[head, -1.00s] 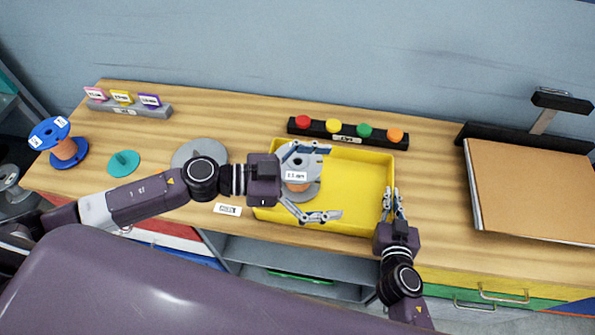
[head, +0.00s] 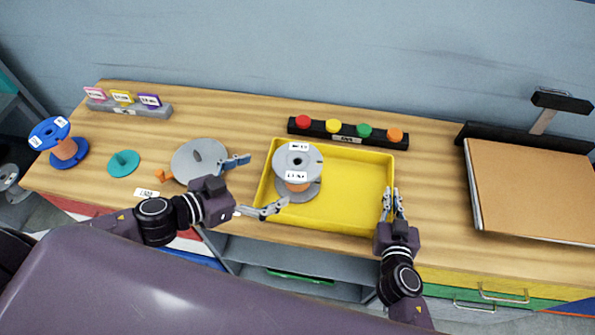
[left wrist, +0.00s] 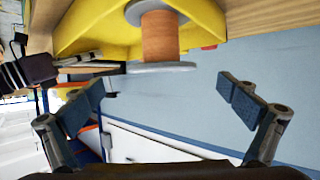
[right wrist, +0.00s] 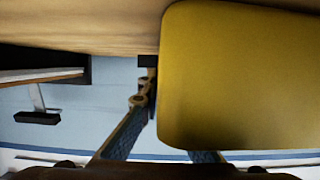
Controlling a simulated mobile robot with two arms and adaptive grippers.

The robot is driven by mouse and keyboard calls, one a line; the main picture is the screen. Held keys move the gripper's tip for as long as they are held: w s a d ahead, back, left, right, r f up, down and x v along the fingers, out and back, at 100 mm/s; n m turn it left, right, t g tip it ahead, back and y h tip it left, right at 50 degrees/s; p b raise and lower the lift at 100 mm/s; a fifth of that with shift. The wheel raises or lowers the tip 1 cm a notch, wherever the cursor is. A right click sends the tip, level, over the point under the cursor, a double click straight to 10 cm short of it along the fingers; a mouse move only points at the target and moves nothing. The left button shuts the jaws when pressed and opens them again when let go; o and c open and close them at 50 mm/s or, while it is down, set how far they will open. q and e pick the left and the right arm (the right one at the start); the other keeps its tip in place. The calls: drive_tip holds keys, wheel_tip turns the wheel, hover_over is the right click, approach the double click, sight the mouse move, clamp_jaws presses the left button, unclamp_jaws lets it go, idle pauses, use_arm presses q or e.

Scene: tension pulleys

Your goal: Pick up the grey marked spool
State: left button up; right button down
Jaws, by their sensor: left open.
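The grey marked spool (head: 298,160) stands upright in the left part of the yellow tray (head: 362,200). It has grey flanges with white labels and a copper-coloured core, which also shows in the left wrist view (left wrist: 160,38). My left gripper (head: 266,182) is open and empty at the tray's left side. Its fingers (left wrist: 160,88) are spread apart, clear of the spool. My right gripper (head: 392,192) is at the tray's right wall, its fingers close together on the rim. In the right wrist view the tray wall (right wrist: 240,80) hides most of one finger.
A grey disc holder (head: 195,160), a small orange piece (head: 163,176), a teal holder (head: 123,164) and a blue spool (head: 62,145) are left of the tray. A black bar with coloured buttons (head: 348,134) stands behind it. A brown board (head: 535,190) lies at right.

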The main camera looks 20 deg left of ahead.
sight(285, 171)
use_arm(q)
drive_tip(key=shift+x, duration=2.85)
drive_tip(key=shift+r+x, duration=0.2)
drive_tip(key=shift+x, duration=1.1)
drive_tip(key=shift+r+x, duration=0.15)
drive_tip(key=shift+x, duration=1.1)
drive_tip(key=shift+w, duration=0.2)
drive_tip(key=c, duration=1.8)
drive_tip(key=shift+r, duration=0.15)
drive_tip(key=shift+c, duration=0.4)
